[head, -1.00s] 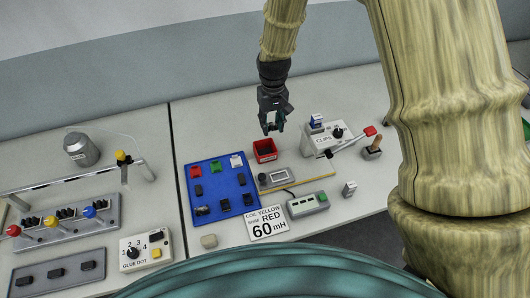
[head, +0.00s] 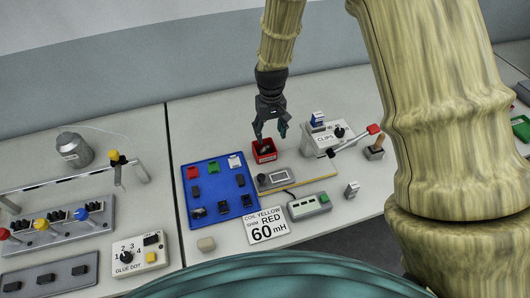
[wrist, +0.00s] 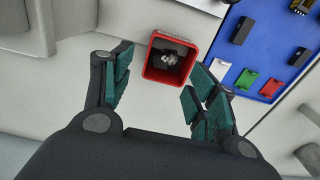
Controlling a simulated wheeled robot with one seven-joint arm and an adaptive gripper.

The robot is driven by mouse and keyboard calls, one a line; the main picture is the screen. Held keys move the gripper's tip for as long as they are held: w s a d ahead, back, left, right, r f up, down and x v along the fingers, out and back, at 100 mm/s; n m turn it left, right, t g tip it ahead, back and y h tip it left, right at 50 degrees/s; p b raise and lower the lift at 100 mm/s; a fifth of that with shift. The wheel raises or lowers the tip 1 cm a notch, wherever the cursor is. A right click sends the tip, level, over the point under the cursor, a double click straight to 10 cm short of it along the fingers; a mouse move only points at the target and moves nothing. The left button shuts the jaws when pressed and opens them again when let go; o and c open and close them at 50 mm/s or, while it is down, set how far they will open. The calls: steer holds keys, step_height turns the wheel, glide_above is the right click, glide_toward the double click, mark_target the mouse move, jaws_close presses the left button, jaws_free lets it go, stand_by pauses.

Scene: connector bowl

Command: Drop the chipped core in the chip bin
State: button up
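My gripper (head: 271,138) is just above the bin, pointing down. Its teal-padded fingers (wrist: 160,80) are spread apart with nothing between them, and they frame the bin in the wrist view. Any chip on the piece is too small to make out.
A blue mat (head: 219,201) with coloured and dark parts lies left of the bin. The CLIPS box (head: 325,138) with a red-tipped lever is close on the right. A grey-and-yellow device (head: 278,178) lies in front. The table behind the bin is clear.

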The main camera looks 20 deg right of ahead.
steer(key=shift+w, duration=0.1)
step_height(320, 180, up, 12)
stand_by(0.8)
stand_by(0.3)
